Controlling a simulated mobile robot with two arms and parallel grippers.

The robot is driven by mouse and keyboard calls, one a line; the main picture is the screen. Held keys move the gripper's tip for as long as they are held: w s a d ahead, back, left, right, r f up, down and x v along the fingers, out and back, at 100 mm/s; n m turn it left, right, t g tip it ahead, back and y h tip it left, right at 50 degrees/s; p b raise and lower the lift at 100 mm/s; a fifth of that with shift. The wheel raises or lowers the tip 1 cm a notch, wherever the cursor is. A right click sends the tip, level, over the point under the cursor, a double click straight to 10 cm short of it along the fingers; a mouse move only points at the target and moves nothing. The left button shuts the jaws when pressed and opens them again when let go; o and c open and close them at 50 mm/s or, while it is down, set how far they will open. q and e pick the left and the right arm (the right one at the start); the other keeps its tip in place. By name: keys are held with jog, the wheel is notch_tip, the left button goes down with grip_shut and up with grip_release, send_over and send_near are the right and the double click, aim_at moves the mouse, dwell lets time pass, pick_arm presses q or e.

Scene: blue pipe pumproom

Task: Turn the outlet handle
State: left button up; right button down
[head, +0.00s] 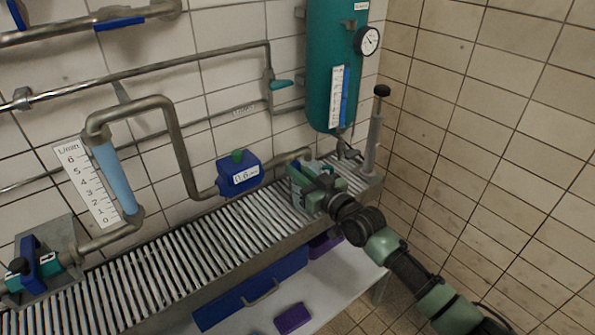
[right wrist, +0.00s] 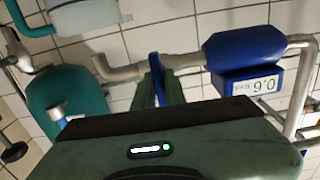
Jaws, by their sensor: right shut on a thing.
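My right gripper (head: 309,178) reaches in from the lower right to the pipe just right of the blue meter box. In the right wrist view, its green fingers (right wrist: 158,88) are shut on a thin blue handle (right wrist: 155,66) on the grey pipe (right wrist: 185,62). I take this to be the outlet handle; its lower part is hidden between the fingers. In the head view the gripper mostly covers the handle. A teal lever (head: 282,85) sits on the upper pipe, apart from the gripper; the small wall label near it is too small to read. My left gripper is not in view.
The blue meter box (head: 240,176) reads 0.6 and is close left of the gripper. A teal tank (head: 320,82) with a gauge (head: 367,40) hangs above. A hand pump (head: 375,130) stands to the right. A slatted bench (head: 180,255) runs below; a tiled wall closes the right.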

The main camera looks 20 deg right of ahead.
jog(key=shift+f, duration=0.1)
jog(key=c, duration=1.5)
grip_release()
jog(key=shift+s, duration=0.1)
jog(key=v, duration=0.7)
jog(key=shift+s+d+b, duration=0.2)
jog(key=shift+s+b, duration=0.05)
jog(key=shift+b, duration=0.05)
